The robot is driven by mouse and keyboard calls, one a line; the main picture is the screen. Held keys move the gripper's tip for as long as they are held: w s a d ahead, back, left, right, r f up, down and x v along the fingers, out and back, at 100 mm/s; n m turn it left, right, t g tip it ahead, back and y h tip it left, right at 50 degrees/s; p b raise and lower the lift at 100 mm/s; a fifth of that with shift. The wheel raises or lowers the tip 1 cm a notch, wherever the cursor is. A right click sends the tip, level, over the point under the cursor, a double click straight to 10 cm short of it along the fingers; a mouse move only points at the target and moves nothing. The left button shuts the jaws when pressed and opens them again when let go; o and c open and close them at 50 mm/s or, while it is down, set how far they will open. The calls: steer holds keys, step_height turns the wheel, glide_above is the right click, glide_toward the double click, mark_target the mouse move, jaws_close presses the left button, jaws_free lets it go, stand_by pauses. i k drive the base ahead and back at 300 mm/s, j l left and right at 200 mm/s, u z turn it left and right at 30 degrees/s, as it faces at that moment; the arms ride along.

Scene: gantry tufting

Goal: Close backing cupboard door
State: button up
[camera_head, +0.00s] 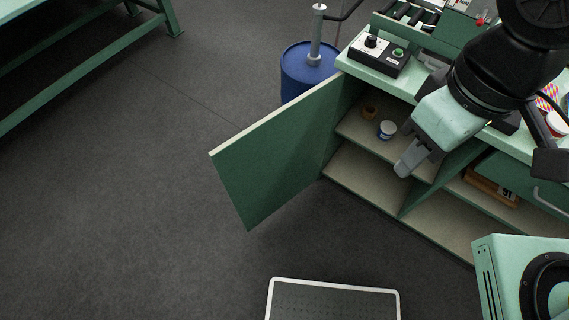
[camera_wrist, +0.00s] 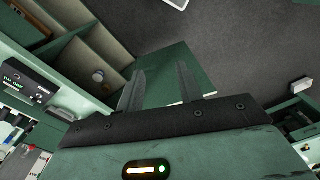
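The backing cupboard door (camera_head: 275,155) is a flat green panel. It stands wide open, swung out from the left side of the cupboard (camera_head: 375,190) over the grey floor. My gripper (camera_head: 403,169) is in front of the cupboard opening, to the right of the door and apart from it in the head view. In the wrist view its two fingers (camera_wrist: 160,70) are spread with nothing held between them. The door (camera_wrist: 165,68) shows beyond and between the fingertips there. The hinges cannot be made out.
A small jar (camera_head: 387,129) and a brown roll (camera_head: 369,112) stand on the cupboard's upper shelf. A blue drum (camera_head: 305,72) stands behind the door. A black control box (camera_head: 379,53) sits on the bench top. A white-rimmed mat (camera_head: 335,285) lies on the floor. Floor left of the door is clear.

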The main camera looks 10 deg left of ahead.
mark_target(261, 168)
steer(key=i+j+z, duration=0.1)
steer(key=j+z, duration=0.35)
steer(key=j, duration=0.8)
steer(key=k+j+z, duration=0.1)
steer(key=j+z, duration=0.3)
steer(key=j, duration=0.85)
steer(key=j+z, duration=0.25)
steer(key=j, duration=0.2)
steer(key=j+z, duration=0.2)
steer(key=j, duration=0.2)
steer(key=k+j+z, duration=0.25)
steer(key=j, duration=0.15)
steer(key=j+z, duration=0.25)
steer(key=j, duration=0.2)
steer(key=k+j+z, duration=0.35)
steer(key=k+j, duration=0.05)
steer(key=j, duration=0.1)
